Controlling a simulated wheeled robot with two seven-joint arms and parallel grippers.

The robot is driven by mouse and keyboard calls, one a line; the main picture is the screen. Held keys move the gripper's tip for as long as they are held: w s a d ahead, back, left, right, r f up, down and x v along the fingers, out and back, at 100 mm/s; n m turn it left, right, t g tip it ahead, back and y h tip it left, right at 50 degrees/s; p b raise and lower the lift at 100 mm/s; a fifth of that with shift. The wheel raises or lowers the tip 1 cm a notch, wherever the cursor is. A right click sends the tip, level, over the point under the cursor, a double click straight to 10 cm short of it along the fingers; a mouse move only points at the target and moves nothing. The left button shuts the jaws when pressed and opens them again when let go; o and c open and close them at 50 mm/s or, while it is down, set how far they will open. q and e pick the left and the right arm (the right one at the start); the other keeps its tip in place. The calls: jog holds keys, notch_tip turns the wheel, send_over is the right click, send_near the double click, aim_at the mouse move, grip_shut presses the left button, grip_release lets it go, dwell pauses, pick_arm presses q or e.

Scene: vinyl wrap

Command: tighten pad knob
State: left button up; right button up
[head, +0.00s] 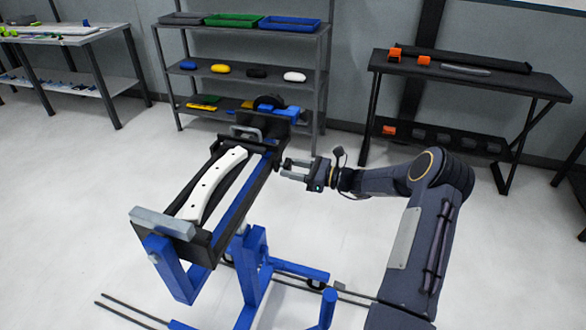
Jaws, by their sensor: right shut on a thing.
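A blue and black stand (245,235) holds a long white curved strip (212,188) with small dark holes, lying in its dark tray. A grey pad (162,222) sits at the stand's near end, and another grey pad (246,132) at its far end. My right gripper (285,169) comes in from the right at the stand's right side, its fingers level with the upper part of the tray. It is shut on the pad knob at the stand's edge; the fingers mostly hide the knob. My left gripper is not in view.
A shelf rack (322,75) with coloured trays and rounded pieces stands behind. A dark bench (480,75) with orange items is at the back right, a grey table (75,38) at the back left. Blue legs and dark rods (130,310) spread low; the floor at left is clear.

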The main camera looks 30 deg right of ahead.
jog(key=o, duration=1)
jog(key=v, duration=0.8)
jog(key=shift+b, duration=0.35)
jog(key=s+a+r+n+g+p, duration=0.1)
jog(key=s+a+r+n+g, duration=0.25)
jog(key=a, duration=0.25)
jog(key=s+a+r+n+g+h+p, duration=0.1)
jog(key=s+a+r+n+g, duration=0.1)
jog(key=s+a+r+n, duration=0.25)
jog(key=s+a+r+n+g, duration=0.2)
jog(key=a+r+n+g, duration=0.15)
jog(key=a, duration=0.45)
jog(key=s+a+n+h+p, duration=0.1)
jog(key=s+n+h, duration=0.1)
jog(key=s+n, duration=0.3)
jog(key=s+a+n+h+p, duration=0.1)
jog(key=s+n, duration=0.3)
jog(key=s, duration=0.4)
jog(key=s+a+r+n+h+p, duration=0.1)
jog(key=s+a+n+h, duration=0.1)
jog(key=s+n, duration=0.3)
jog(key=shift+s+a+n+t+h, duration=0.2)
jog(key=shift+s+h, duration=0.25)
jog(key=shift+s, duration=0.15)
jog(key=shift+s+a+n+t+h, duration=0.1)
jog(key=shift+s+n+t+h, duration=0.1)
jog(key=shift+s+h, duration=0.35)
